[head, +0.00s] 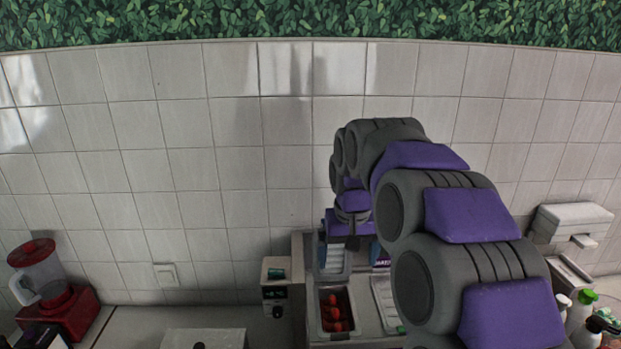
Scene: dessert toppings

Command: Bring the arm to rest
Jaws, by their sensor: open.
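My arm, in grey and purple segments, rises from the lower right of the head view and bends over toward the counter. My gripper (340,238) is at its far end, pointing down over the back of the topping station. It is small and dark in the picture. It is open, and I see nothing held in it. The arm's thick links hide part of the station to the right of the gripper.
Below the gripper is a topping station (303,262) with bins, one holding red pieces (336,312). A red blender (57,300) stands far left. A white dispenser (570,222) and several bottles (586,301) stand right. A tiled wall (230,150) is behind.

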